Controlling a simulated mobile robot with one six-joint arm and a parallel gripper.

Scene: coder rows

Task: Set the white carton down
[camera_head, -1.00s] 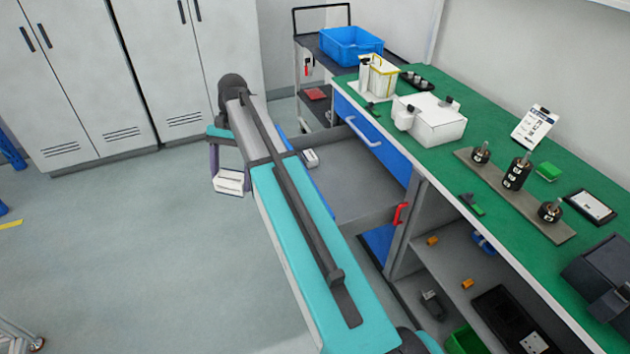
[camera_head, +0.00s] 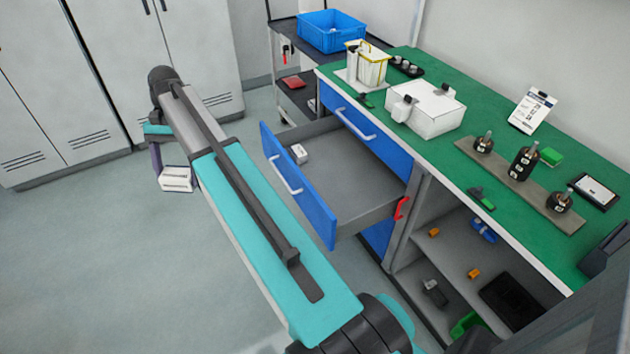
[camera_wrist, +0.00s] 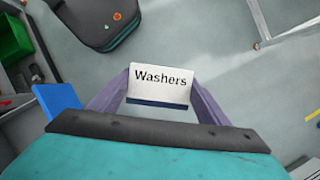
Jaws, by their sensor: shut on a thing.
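My gripper (camera_wrist: 160,88) is shut on a small white carton (camera_wrist: 161,84) whose face reads "Washers". In the wrist view the carton sits between the two purple-grey fingers, with a dark blue band along its lower edge. In the head view my gripper (camera_head: 160,165) hangs at the arm's end with the white carton (camera_head: 177,179) in it, over open floor left of the bench. The carton touches nothing else that I can see. Another small white box (camera_head: 299,153) lies inside the open drawer (camera_head: 345,190), apart from my gripper.
The blue drawer front (camera_head: 300,195) juts out between my arm and the green-topped bench (camera_head: 455,155). A larger white box (camera_head: 427,110) and a spindle board (camera_head: 520,183) stand on the bench. A cart with a blue crate (camera_head: 331,32) is behind. Grey floor at left is clear.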

